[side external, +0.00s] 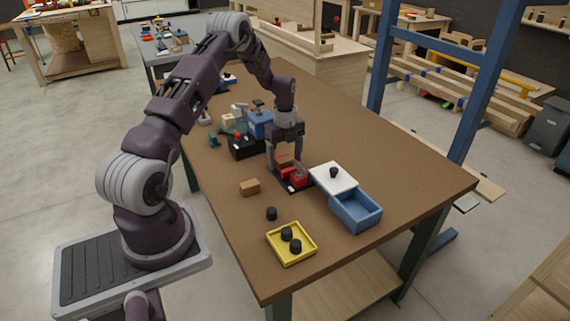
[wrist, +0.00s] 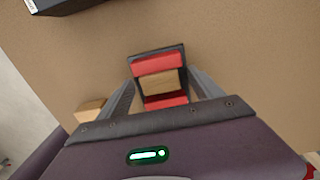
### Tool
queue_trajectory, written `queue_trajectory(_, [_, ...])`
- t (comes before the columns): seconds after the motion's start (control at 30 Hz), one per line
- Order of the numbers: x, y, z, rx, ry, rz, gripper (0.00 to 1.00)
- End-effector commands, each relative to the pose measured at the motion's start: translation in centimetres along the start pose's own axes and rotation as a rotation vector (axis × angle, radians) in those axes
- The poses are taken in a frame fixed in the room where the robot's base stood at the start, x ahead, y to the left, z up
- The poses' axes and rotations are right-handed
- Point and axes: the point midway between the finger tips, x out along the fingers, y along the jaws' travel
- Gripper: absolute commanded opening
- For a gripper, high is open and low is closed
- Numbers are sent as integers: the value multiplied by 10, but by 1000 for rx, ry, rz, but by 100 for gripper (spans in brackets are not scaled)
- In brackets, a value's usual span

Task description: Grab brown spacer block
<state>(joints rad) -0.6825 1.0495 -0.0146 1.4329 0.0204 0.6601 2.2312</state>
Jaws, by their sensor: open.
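One brown spacer block (wrist: 158,82) lies between two red pieces (wrist: 155,64) in a dark holder (wrist: 157,51), seen in the wrist view. In the side view this block (side external: 284,159) shows partly between my fingers, by the red form (side external: 298,178). My gripper (side external: 285,166) points down over the holder and is open. Its fingers stand on either side of the block; contact cannot be told. A second brown block (side external: 250,187) lies loose on the table, and the wrist view shows it (wrist: 90,110) outside the left finger.
A white lid-like board with a black knob (side external: 333,177) and a blue bin (side external: 355,211) stand to the right. A yellow tray (side external: 291,243) holds black knobs; another black knob (side external: 271,213) lies nearby. A blue-and-black fixture (side external: 260,124) stands close behind my gripper. The table's right side is clear.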

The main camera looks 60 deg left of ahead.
Motion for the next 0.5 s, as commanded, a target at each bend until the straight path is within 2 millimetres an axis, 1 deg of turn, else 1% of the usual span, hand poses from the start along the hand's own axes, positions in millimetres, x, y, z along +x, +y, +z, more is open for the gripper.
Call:
queue_trajectory(0.03, [5,0,0,0,-1,0,75])
queue_trajectory(0.1, [9,0,0,-1,-1,0,75])
queue_trajectory(0.27, [8,0,0,-1,-2,-1,75])
queue_trajectory(0.37, [8,0,0,-1,-2,-1,58])
queue_trajectory(0.5, [8,0,0,-1,-2,-1,30])
